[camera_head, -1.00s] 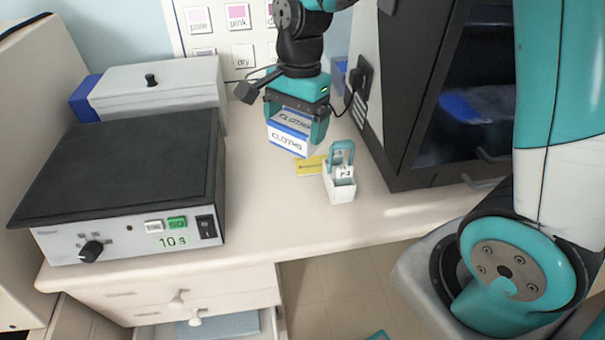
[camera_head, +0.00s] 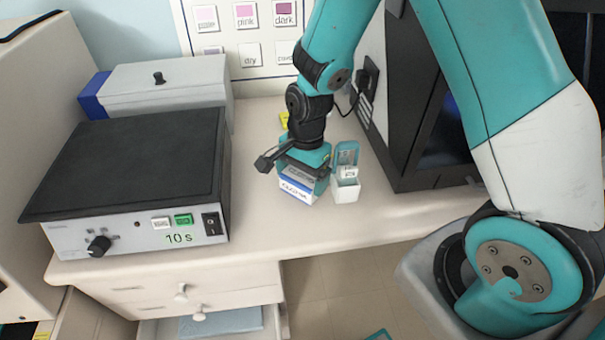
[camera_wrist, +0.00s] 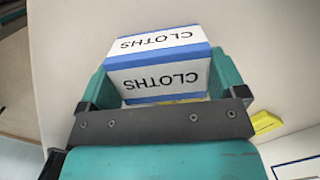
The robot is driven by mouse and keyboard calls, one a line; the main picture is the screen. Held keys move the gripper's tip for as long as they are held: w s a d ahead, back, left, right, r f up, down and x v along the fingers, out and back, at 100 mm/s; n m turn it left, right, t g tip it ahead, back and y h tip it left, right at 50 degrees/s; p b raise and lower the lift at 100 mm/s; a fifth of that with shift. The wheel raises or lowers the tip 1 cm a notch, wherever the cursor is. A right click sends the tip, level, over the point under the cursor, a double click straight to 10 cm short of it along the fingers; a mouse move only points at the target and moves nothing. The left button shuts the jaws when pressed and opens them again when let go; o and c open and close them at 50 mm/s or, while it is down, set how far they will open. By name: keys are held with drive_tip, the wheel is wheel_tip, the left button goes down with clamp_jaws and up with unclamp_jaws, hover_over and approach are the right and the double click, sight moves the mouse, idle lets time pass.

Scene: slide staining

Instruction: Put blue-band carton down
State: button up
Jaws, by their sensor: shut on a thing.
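The blue-band carton (camera_head: 297,190) is white with blue edges and the word CLOTHS on it. My gripper (camera_head: 303,180) is shut on it from above, one finger on each side. In the head view the carton is low over the counter, just left of a small white holder; whether its base touches the counter I cannot tell. In the wrist view the carton (camera_wrist: 165,62) sits between the two teal fingers, with CLOTHS showing on two faces.
The white holder (camera_head: 346,190) with a teal handle stands close to the carton's right. A black-topped device (camera_head: 140,165) reading 10 s stands at left. A dark-fronted cabinet (camera_head: 410,130) is at right. A yellow item (camera_head: 284,118) lies behind my wrist. Counter is clear between device and carton.

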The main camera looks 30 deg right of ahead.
drive_tip(key=shift+f, duration=0.2)
drive_tip(key=o, duration=0.6)
drive_tip(key=shift+o, duration=0.2)
wheel_tip(320, 180, up, 13)
drive_tip(key=d+b, duration=0.1)
drive_tip(key=s+a+r+n+y, duration=0.1)
drive_tip(key=s+a+r+n, duration=0.3)
drive_tip(key=s+n, duration=0.5)
drive_tip(key=s+a+r+n+y, duration=0.2)
drive_tip(key=s+r+n, duration=0.3)
drive_tip(key=s+n, duration=0.4)
drive_tip(key=shift+a+n+t, duration=0.3)
drive_tip(key=shift+a+n, duration=0.55)
drive_tip(key=shift+n, duration=0.05)
